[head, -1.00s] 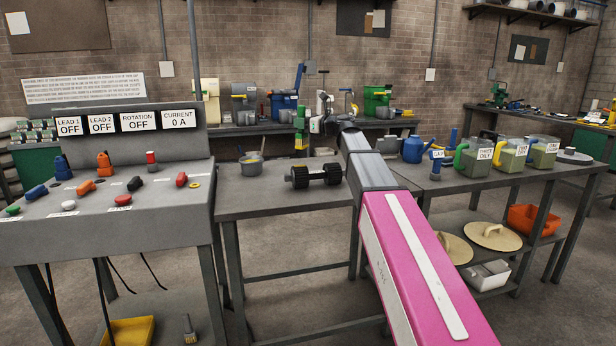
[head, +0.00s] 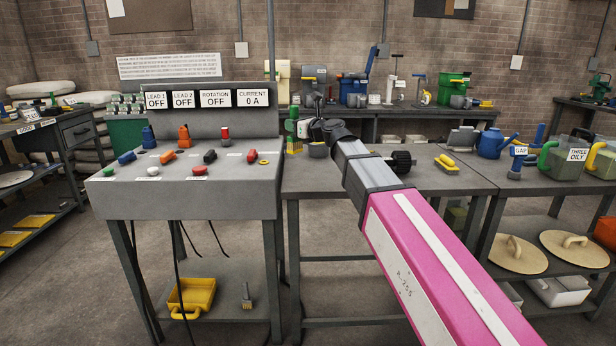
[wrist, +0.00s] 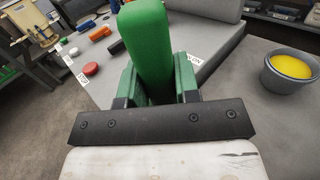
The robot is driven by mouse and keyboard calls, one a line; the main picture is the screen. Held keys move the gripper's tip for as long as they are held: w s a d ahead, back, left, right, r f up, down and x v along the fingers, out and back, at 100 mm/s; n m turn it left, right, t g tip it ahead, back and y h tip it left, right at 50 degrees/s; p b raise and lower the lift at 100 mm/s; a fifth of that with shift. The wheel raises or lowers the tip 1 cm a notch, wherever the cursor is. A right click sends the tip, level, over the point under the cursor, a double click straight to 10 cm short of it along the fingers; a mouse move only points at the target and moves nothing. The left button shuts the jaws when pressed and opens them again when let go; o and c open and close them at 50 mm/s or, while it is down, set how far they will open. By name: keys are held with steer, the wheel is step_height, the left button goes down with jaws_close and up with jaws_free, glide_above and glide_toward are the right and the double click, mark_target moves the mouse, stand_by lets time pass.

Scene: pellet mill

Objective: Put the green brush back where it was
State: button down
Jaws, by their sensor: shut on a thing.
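My gripper (head: 300,129) is shut on the green brush (head: 292,114). The brush is upright in the head view, with its green part on top and its yellow end below. It is beside the right end of the console, in front of the bench behind. In the wrist view the brush's thick green handle (wrist: 146,45) rises between the two fingers of my gripper (wrist: 158,82). The brush's lower end is hidden there.
The sloped console (head: 185,190) with knobs and plugs stands to the left. A grey pot (head: 318,150) is close to the brush; its yellow contents (wrist: 292,66) show in the wrist view. A yellow block-like thing (head: 447,165) and a black roller (head: 401,162) are on the middle table (head: 460,182).

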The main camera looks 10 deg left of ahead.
steer(key=w+d+f, duration=0.2)
steer(key=w+f, duration=0.5)
steer(key=f, duration=0.4)
steer(key=shift+w+d+f, duration=0.2)
steer(key=shift+w+d, duration=0.15)
steer(key=shift+f, duration=0.15)
steer(key=c, duration=0.8)
jaws_free()
steer(key=shift+c, duration=0.2)
steer(key=v, duration=1.2)
